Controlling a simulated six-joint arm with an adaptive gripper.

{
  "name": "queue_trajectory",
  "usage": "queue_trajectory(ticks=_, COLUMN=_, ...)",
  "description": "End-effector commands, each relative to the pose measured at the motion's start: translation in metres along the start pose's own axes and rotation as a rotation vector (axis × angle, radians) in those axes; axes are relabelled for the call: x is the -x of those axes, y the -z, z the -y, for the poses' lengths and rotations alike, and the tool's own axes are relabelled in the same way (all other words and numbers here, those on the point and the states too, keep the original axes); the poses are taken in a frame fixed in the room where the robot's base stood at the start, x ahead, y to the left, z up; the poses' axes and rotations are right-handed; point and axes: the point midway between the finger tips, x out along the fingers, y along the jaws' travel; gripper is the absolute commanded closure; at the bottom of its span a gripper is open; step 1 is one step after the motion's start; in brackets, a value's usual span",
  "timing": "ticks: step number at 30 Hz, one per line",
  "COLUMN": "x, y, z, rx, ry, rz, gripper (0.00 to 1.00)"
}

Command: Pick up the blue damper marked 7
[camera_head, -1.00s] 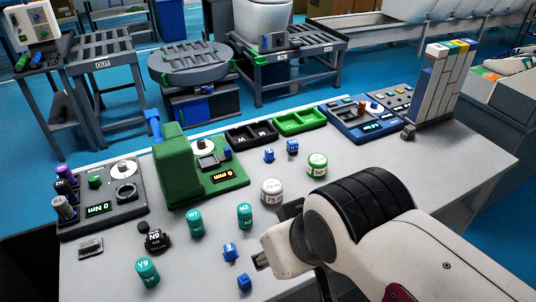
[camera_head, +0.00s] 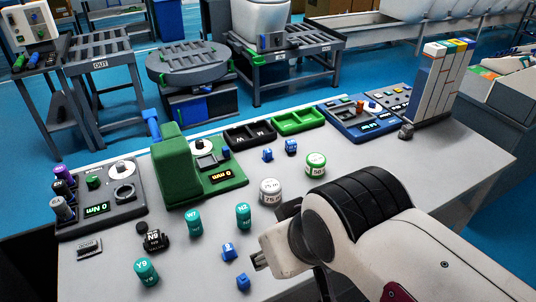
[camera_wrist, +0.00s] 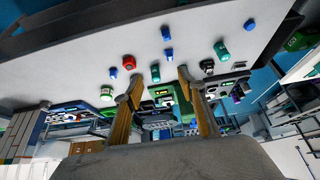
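Small blue dampers stand on the grey table. Two are near the front, a damper (camera_head: 228,251) and a lower one (camera_head: 243,282); two more, a damper (camera_head: 268,155) and its neighbour (camera_head: 291,146), stand further back. Their marks are too small to read surely, so I cannot tell which bears the 7. In the wrist view blue dampers show at the top (camera_wrist: 166,33), just below it (camera_wrist: 168,53) and at the left (camera_wrist: 112,73). My gripper (camera_wrist: 160,82) is open and empty, its fingers apart and clear of the dampers. In the head view my arm hides most of it.
Teal cylinders (camera_head: 194,223) (camera_head: 243,216) (camera_head: 146,271), a black part (camera_head: 154,240), a white jar (camera_head: 270,191) and a green-white jar (camera_head: 316,165) stand around. A green test device (camera_head: 178,165) and trays (camera_head: 300,120) line the back. Bare table lies between the parts.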

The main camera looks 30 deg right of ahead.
Motion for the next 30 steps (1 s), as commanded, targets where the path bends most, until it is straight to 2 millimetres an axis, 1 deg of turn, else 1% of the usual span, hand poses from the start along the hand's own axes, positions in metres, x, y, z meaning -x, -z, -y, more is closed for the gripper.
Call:
queue_trajectory(ticks=23, x=0.000, y=0.001, z=-0.001, rx=-0.001, ry=-0.001, rz=-0.001, gripper=0.61)
queue_trajectory(ticks=26, x=-0.001, y=0.006, z=-0.003, rx=-0.004, ry=-0.007, rz=-0.006, gripper=0.61)
queue_trajectory(ticks=30, x=-0.005, y=0.021, z=-0.009, rx=-0.010, ry=-0.026, rz=-0.021, gripper=0.61)
